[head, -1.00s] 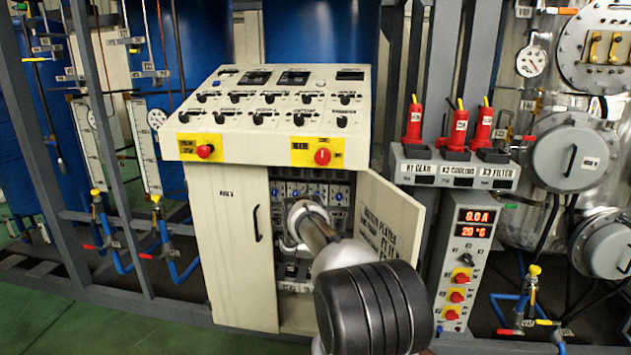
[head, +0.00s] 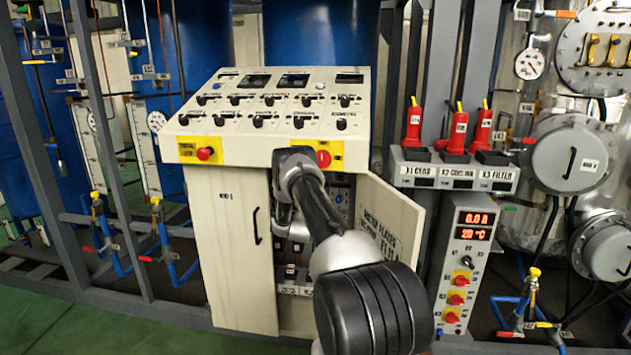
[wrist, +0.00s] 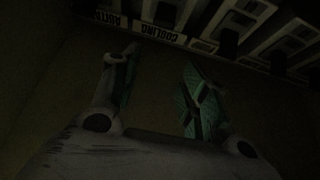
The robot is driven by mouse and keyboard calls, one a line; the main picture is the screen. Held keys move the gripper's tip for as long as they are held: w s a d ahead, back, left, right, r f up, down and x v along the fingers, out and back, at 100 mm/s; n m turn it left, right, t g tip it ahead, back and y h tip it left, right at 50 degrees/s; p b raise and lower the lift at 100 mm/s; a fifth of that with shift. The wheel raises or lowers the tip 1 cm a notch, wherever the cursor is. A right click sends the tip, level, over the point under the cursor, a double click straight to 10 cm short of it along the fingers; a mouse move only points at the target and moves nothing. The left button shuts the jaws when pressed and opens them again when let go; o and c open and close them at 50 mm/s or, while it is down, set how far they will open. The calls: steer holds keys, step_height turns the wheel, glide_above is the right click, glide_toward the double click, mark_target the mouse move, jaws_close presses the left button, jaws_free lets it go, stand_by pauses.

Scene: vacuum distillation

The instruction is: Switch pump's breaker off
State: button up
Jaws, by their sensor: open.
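Rows of breakers show inside the open cabinet below the control desk. In the head view part of the lower row (head: 291,248) and the right end of the upper row (head: 339,195) are visible; my arm covers the rest. In the dark wrist view, large breakers (wrist: 245,20) run along the top right, with white labels at their edge. One label looks like COOLING. I cannot tell which breaker is the pump's or read its state. My gripper (wrist: 160,58) is open and empty, its green-padded fingers apart and short of the breakers. In the head view my arm largely hides it.
The cabinet's right door (head: 385,225) stands open beside my arm; the left door (head: 231,240) is shut.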

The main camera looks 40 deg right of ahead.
step_height(320, 180, down, 4)
steer(key=s+g+y, duration=0.1)
steer(key=x, duration=0.7)
steer(key=shift+w+d+f, duration=0.2)
steer(key=shift+w+d, duration=0.05)
steer(key=shift+d, duration=0.1)
steer(key=shift+c, duration=0.4)
